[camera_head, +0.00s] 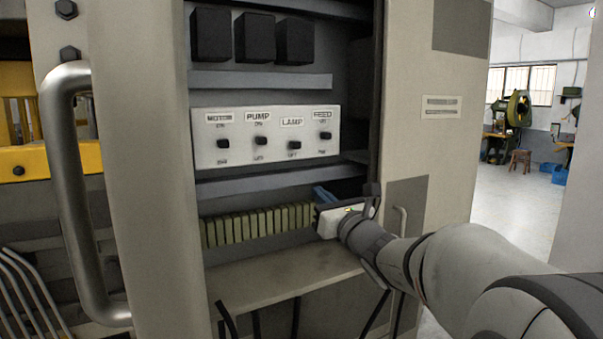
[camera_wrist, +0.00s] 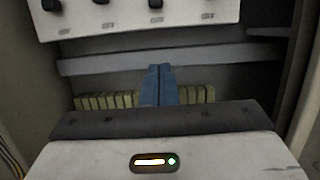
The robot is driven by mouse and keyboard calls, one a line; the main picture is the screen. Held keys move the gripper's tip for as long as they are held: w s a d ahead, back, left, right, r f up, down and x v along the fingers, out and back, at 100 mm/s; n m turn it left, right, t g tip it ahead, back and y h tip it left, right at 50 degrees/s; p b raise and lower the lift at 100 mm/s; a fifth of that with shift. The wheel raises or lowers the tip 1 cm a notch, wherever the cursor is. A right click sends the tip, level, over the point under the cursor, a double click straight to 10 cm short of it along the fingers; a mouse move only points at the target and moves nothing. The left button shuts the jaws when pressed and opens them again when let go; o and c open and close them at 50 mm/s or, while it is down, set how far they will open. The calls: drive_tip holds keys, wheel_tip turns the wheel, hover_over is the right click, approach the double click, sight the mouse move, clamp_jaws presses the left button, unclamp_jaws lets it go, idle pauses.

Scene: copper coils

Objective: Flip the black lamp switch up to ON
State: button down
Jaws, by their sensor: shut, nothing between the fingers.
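The black lamp switch (camera_head: 294,145) sits on a white switch panel (camera_head: 230,159) inside the open cabinet, under the LAMP label. Its knob is low, close to the OFF mark. In the wrist view the panel (camera_wrist: 120,22) shows at the top, with black switch knobs cut by the upper edge. My gripper (camera_head: 322,193) is at the right side of the cabinet opening, below and right of the lamp switch and apart from it. Its blue fingers (camera_wrist: 159,84) are shut together and hold nothing. They point into the cabinet in front of the terminal row.
A terminal row (camera_head: 255,225) lies below the panel, under a grey rail (camera_head: 270,181). The MOTOR (camera_head: 222,144), PUMP (camera_head: 260,140) and FEED (camera_head: 325,135) switches flank the lamp switch. The cabinet's right frame (camera_head: 420,150) stands beside my arm. A large metal handle (camera_head: 85,230) is at left.

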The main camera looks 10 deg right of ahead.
sight(298, 147)
drive_tip(key=w+a+r+p, duration=0.1)
drive_tip(key=w+r, duration=0.1)
drive_tip(key=w+a+r+p, duration=0.1)
drive_tip(key=w+r, duration=0.1)
drive_tip(key=w, duration=0.1)
drive_tip(key=w+r, duration=0.2)
drive_tip(key=w, duration=0.1)
drive_tip(key=shift+w+a+p, duration=0.25)
drive_tip(key=shift+a+p, duration=0.15)
drive_tip(key=shift+w+r, duration=0.15)
drive_tip(key=shift+r, duration=1.15)
